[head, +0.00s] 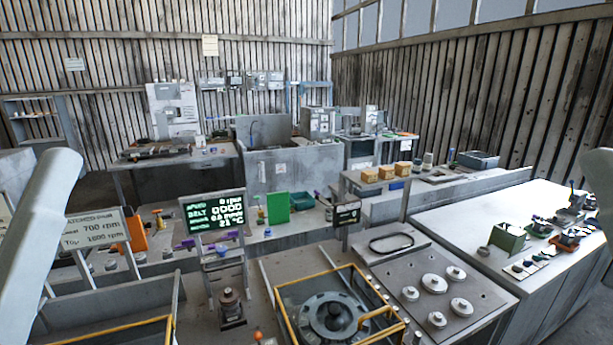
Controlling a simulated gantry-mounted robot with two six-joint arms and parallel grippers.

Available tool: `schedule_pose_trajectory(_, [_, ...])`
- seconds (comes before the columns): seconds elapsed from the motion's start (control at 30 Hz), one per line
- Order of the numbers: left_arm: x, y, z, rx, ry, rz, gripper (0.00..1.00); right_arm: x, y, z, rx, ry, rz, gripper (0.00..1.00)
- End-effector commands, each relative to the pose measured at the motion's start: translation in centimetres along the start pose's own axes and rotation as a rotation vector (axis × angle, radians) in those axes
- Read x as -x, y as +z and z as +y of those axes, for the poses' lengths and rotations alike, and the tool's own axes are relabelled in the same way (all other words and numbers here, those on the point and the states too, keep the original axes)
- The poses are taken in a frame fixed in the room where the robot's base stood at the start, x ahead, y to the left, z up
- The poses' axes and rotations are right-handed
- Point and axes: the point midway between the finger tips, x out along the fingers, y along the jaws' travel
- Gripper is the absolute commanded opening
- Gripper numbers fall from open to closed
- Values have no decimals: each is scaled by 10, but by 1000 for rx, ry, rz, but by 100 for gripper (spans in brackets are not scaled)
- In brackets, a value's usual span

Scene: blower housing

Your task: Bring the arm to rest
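A pale link of my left arm (38,235) rises along the left edge of the head view, and its gripper is out of the picture. A short pale piece of my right arm (599,180) shows at the right edge, and its gripper is not visible either. A round grey housing (333,318) with a central hub sits inside a yellow-edged frame at the bottom centre. Neither visible arm part touches it.
A plate with several round metal knobs (433,283) lies right of the frame. A white bench (460,215) carries small parts at the right. A green-lettered display (213,213) and a sign (92,230) stand at the left. The white bench's near-left part is clear.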

Motion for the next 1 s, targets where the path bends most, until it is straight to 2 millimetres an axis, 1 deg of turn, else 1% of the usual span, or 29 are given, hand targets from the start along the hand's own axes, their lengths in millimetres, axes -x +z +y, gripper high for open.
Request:
schedule_pose_trajectory(0.03, [-30,-27,0,0,-1,-1,83,-30,-27,0,0,0,-1,0])
schedule_pose_trajectory(0.17, [-74,-67,-1,0,-2,-1,83,-74,-67,0,0,0,-2,0])
schedule_pose_trajectory(0.3, [-125,-114,-2,1,-2,-2,83,-125,-114,0,0,0,-2,0])
schedule_pose_trajectory(0.4, [-155,-141,-2,1,-2,-2,83,-155,-142,1,0,0,-1,0])
schedule_pose_trajectory(0.43, [-162,-147,-2,1,-3,-3,83,-162,-148,1,0,0,-1,0])
schedule_pose_trajectory(0.5, [-173,-158,-2,1,-3,-3,83,-173,-159,1,0,0,-2,0])
schedule_pose_trajectory(0.6, [-181,-164,-2,1,-3,-3,83,-181,-165,1,0,0,-2,0])
schedule_pose_trajectory(1.0, [-179,-162,-2,1,-3,-2,83,-178,-163,1,0,0,-3,0])
